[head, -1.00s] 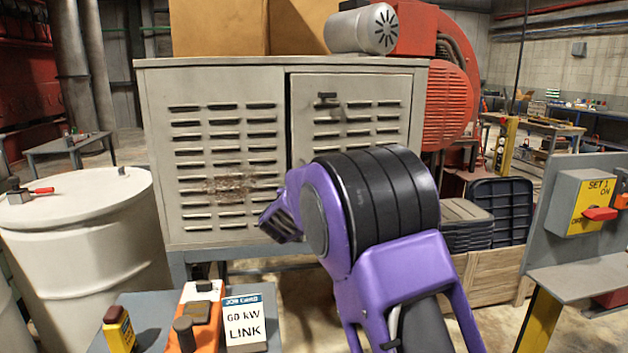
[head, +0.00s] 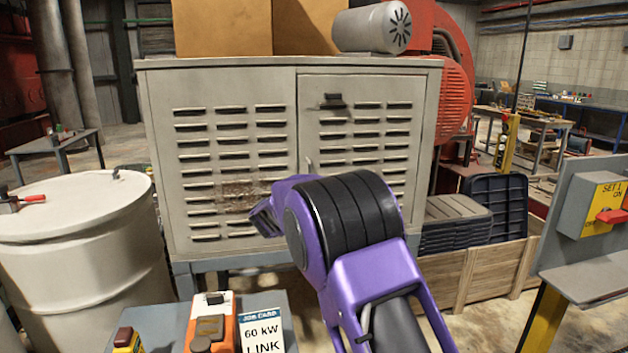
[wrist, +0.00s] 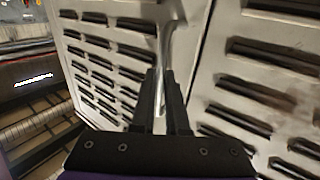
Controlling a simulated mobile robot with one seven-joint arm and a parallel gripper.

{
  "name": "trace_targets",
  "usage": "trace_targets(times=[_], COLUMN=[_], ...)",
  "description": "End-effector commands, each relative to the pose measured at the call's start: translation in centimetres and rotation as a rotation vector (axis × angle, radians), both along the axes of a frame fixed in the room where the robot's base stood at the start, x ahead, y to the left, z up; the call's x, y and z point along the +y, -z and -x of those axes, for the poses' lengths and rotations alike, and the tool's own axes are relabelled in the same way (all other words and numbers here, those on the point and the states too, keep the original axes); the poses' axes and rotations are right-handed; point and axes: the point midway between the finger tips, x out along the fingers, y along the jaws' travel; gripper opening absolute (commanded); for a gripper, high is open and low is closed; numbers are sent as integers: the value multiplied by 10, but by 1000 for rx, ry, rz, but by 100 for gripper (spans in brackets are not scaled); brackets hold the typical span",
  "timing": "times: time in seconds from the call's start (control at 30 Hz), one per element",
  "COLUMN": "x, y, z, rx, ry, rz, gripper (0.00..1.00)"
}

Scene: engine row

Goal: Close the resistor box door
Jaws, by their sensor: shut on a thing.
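The resistor box (head: 225,85) is a grey cabinet with louvred front panels in the middle of the head view. In the wrist view my gripper (wrist: 165,85) is shut on a pale upright door handle (wrist: 170,38) between two louvred panels. In the head view my purple arm hides the lower part of the door and most of the handle.
A white drum (head: 80,235) stands at left. A small table holding an orange control box (head: 212,322) and a job card (head: 262,330) is in front. A grey motor (head: 372,28) sits on top.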

Motion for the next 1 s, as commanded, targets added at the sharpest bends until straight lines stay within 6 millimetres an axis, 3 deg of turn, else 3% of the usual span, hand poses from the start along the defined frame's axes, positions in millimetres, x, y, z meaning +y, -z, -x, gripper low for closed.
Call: trace_targets(times=[0.7, 0.73, 0.87, 1.0], x=[7, 7, 7, 7], y=[-3, -3, -3, -3], z=[-4, -4, -4, -4], rx=[-4, -4, -4, -4], ry=[6, 6, 6, 5], rz=[1, 1, 1, 0], gripper=[0, 16, 40, 42])
